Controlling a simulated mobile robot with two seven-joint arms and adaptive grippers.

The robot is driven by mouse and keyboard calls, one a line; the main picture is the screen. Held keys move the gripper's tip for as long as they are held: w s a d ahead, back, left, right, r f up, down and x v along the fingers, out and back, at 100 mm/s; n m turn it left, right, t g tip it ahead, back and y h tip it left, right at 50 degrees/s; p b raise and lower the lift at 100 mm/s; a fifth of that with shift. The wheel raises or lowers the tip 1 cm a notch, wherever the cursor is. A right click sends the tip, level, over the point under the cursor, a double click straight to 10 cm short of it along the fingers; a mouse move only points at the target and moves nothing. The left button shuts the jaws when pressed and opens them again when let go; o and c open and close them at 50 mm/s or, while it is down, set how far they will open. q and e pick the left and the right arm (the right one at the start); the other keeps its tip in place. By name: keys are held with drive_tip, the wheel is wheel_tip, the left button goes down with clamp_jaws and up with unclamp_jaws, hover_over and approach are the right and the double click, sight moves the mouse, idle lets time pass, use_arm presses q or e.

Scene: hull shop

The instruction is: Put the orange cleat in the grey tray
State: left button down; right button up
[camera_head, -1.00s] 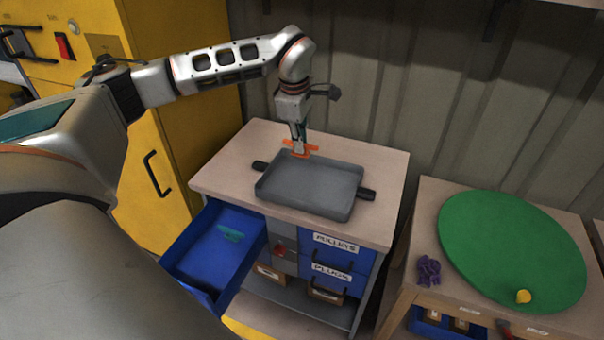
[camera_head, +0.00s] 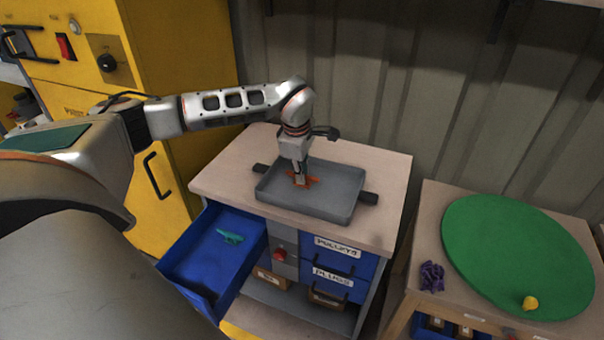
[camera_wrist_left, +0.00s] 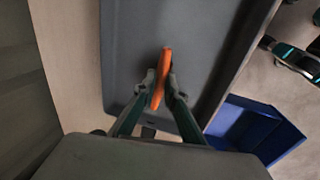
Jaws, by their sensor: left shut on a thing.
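The orange cleat (camera_head: 312,182) is between the fingers of my left gripper (camera_head: 300,182), which is shut on it. In the left wrist view the cleat (camera_wrist_left: 163,75) sticks out past the fingertips of my left gripper (camera_wrist_left: 162,92), over the tray floor. The grey tray (camera_head: 335,207) lies on the cabinet top, with a dark handle at each end. The gripper and cleat are inside the tray's outline, toward its left part. I cannot tell whether the cleat touches the tray floor. My right gripper is not in view.
An open blue drawer (camera_head: 203,268) below the cabinet top's left side holds a teal-green piece (camera_head: 229,236). A second table at the right bears a green disc (camera_head: 515,250), a yellow piece (camera_head: 530,303) and a purple piece (camera_head: 432,276). The yellow cabinet (camera_head: 190,70) stands at the left.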

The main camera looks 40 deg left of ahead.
use_arm(q)
drive_tip(key=shift+f, duration=0.2)
drive_tip(key=c, duration=2.1)
unclamp_jaws()
